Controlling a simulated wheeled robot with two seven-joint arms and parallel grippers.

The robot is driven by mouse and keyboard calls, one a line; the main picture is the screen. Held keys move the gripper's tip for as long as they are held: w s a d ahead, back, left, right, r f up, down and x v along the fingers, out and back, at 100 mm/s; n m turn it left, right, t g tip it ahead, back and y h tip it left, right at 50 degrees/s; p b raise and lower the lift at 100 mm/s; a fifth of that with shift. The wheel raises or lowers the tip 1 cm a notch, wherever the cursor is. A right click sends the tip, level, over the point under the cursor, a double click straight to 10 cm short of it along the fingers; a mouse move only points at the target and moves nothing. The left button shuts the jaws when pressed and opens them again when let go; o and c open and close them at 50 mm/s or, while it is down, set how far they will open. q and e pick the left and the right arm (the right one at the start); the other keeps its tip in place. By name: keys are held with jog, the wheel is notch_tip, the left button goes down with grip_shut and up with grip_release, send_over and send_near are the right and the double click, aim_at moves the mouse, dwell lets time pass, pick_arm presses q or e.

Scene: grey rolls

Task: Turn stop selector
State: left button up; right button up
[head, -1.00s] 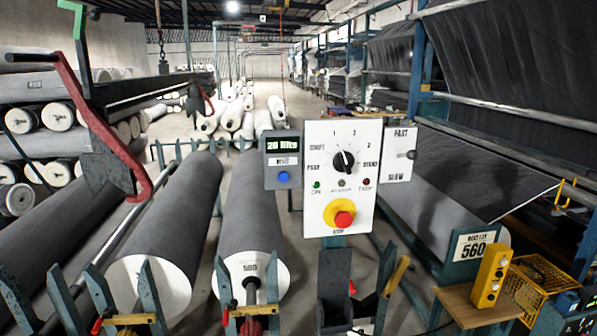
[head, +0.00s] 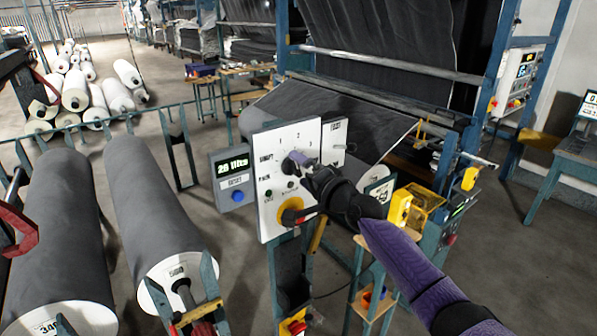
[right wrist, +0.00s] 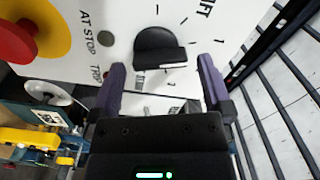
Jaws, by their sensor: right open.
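The white control panel (head: 268,140) stands at the middle of the head view, turned at an angle. Its black selector knob (right wrist: 160,47) shows in the right wrist view, with a pale edge and dial ticks around it. My left gripper is out of view.
A yellow disc with a red stop button (right wrist: 22,38) sits on the same panel, close to the knob. A grey display box (head: 232,180) adjoins the panel's left. Dark fabric rolls (head: 160,215) lie at left; a yellow box (head: 400,207) stands right of the panel.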

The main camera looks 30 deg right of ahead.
jog(key=shift+w+d, duration=0.1)
jog(key=shift+w, duration=0.25)
jog(key=shift+w, duration=0.1)
jog(key=c, duration=1.1)
